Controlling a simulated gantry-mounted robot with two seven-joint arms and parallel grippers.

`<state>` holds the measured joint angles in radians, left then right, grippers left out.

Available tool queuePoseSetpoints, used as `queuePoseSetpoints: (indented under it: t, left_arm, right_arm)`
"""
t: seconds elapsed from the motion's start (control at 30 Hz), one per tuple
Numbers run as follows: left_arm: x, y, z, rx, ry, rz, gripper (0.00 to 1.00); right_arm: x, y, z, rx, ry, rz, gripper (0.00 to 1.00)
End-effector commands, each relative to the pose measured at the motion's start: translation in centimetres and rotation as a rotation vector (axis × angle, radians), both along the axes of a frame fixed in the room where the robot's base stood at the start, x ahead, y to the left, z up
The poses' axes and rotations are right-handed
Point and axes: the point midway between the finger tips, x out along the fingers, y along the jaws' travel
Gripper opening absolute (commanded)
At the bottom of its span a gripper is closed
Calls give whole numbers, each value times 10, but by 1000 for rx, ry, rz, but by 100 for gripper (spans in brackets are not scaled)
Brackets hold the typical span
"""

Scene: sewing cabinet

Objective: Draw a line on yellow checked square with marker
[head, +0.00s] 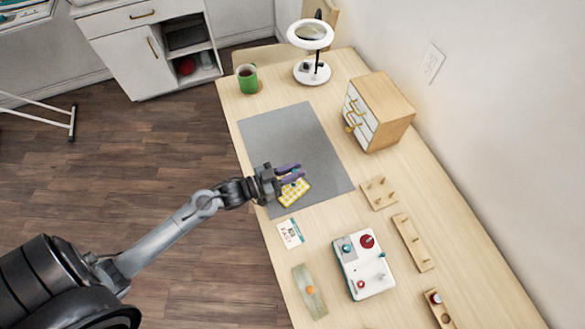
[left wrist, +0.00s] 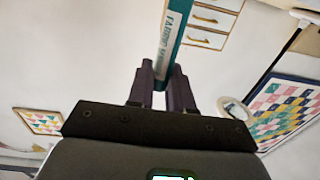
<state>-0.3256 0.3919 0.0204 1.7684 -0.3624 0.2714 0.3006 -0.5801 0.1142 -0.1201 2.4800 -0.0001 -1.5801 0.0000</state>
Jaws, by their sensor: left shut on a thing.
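The yellow checked square (head: 296,194) lies on the near end of the grey mat (head: 290,135) in the head view. My left gripper (head: 291,174) is over the square's far edge and partly covers it. It is shut on the marker (left wrist: 173,38), a teal and white stick with lettering, seen between the dark fingers in the left wrist view (left wrist: 167,85). In the head view the marker is mostly hidden by the fingers. I cannot tell whether its tip touches the square, and I make out no line on it. My right gripper is not in view.
Near the mat are a white card (head: 290,233), a wooden peg block (head: 379,193) and a white box with knobs (head: 364,264). A small drawer cabinet (head: 385,108), a magnifier lamp (head: 311,72) and a green mug (head: 247,78) stand farther back. The mat's far part is clear.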

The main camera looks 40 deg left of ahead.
Motion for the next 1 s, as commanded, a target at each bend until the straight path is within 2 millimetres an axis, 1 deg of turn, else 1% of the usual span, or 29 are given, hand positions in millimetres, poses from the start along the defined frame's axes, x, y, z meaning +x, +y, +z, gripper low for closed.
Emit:
queuePoseSetpoints:
  t: [0.6, 1.0]
  left_arm:
    - [0, -3, 0, 0, 0, 0, 0]
    - [-1, -9, 1, 0, -1, 0, 0]
  right_arm:
    - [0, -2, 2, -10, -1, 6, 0]
    - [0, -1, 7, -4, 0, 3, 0]
